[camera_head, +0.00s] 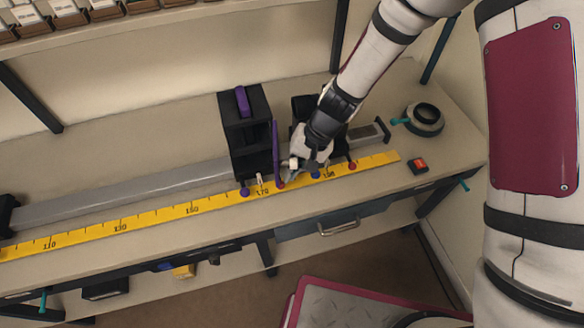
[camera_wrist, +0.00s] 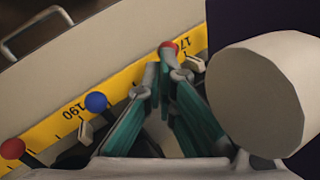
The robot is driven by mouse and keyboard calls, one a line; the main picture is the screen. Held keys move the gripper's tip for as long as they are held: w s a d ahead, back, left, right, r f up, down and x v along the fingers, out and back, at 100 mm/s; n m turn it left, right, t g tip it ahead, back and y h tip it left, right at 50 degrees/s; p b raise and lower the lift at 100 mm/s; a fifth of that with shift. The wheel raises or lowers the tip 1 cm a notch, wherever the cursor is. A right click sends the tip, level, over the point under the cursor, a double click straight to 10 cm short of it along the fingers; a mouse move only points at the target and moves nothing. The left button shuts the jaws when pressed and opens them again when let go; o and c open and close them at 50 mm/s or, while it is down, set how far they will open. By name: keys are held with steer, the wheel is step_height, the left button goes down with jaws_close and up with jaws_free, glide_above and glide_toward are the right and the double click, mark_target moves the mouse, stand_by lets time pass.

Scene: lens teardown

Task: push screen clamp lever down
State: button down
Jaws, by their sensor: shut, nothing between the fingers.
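My gripper (camera_head: 287,174) is shut and empty, low at the front of the bench rail. In the wrist view its fingertips (camera_wrist: 167,58) are together beside a red knob (camera_wrist: 172,46), close to or touching it; I cannot tell which. The same red knob (camera_head: 281,185) shows at the yellow scale in the head view. A pale small lever (camera_wrist: 192,64) is just right of the fingertips. A thin purple-edged upright panel (camera_head: 276,150), perhaps the screen, stands just left of my gripper. Which lever belongs to the screen is not clear.
A black housing with purple handle (camera_head: 242,101) stands left on the grey rail (camera_head: 130,190). Blue (camera_wrist: 95,102) and red (camera_wrist: 12,148) knobs line the yellow scale (camera_wrist: 45,133). A pale cylinder (camera_wrist: 255,95) is close on the right. A red switch (camera_head: 418,166) lies right.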

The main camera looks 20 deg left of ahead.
steer(key=shift+w+a+r, duration=0.1)
steer(key=shift+w+a+r, duration=0.3)
steer(key=shift+w, duration=0.2)
stand_by(0.4)
steer(key=s+d+r, duration=0.1)
steer(key=d+r, duration=0.7)
steer(key=r, duration=0.2)
steer(key=shift+s, duration=0.35)
steer(key=shift+d+r, duration=0.1)
